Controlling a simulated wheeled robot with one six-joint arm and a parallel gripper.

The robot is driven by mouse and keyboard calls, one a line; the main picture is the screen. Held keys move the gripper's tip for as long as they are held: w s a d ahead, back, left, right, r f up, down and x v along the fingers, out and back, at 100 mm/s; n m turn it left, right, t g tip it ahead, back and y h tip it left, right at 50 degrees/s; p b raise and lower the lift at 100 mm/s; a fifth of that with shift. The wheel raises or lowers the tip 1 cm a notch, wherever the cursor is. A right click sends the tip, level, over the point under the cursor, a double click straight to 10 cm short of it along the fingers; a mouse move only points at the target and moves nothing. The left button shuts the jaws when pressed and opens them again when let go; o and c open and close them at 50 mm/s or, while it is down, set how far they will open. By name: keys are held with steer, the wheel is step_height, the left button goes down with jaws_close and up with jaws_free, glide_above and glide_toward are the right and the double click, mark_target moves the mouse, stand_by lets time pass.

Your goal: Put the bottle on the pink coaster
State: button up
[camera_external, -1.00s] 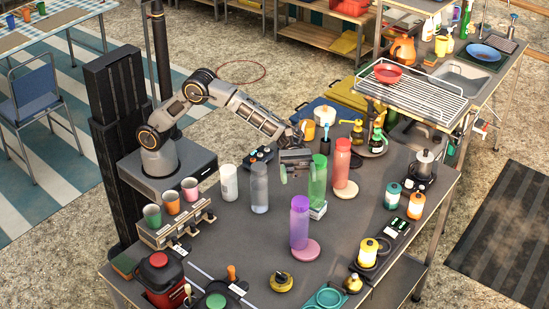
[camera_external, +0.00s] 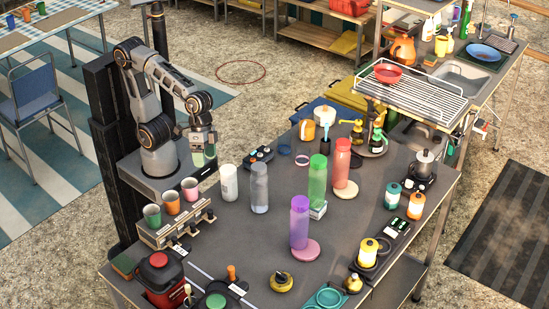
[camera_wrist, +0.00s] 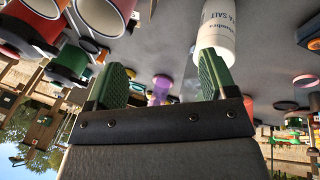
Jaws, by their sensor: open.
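A purple bottle (camera_external: 299,222) stands upright at the pink coaster (camera_external: 306,250). Its base overlaps the coaster's left part; I cannot tell whether it rests fully on it. A green bottle (camera_external: 317,180) stands on a small white block, a red bottle (camera_external: 341,160) at a cream coaster (camera_external: 346,191), and a grey clear bottle (camera_external: 260,188) on the bare table. My gripper (camera_external: 203,158) is open and empty, near my base, left of all the bottles. Its green fingers (camera_wrist: 163,80) are apart in the wrist view, with the purple bottle (camera_wrist: 161,91) far off between them.
A white salt canister (camera_external: 229,183) stands close to my gripper's right. A rack of three cups (camera_external: 171,202) is at the table's left edge. A dark button box (camera_external: 262,154) lies behind the grey bottle. Bare tabletop lies between the grey and purple bottles.

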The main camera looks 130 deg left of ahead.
steer(key=s+a+f+m+y, duration=0.2)
steer(key=s+a+m, duration=0.1)
steer(key=s+m, duration=0.1)
steer(key=shift+s+y, duration=0.4)
steer(key=shift+s, duration=0.1)
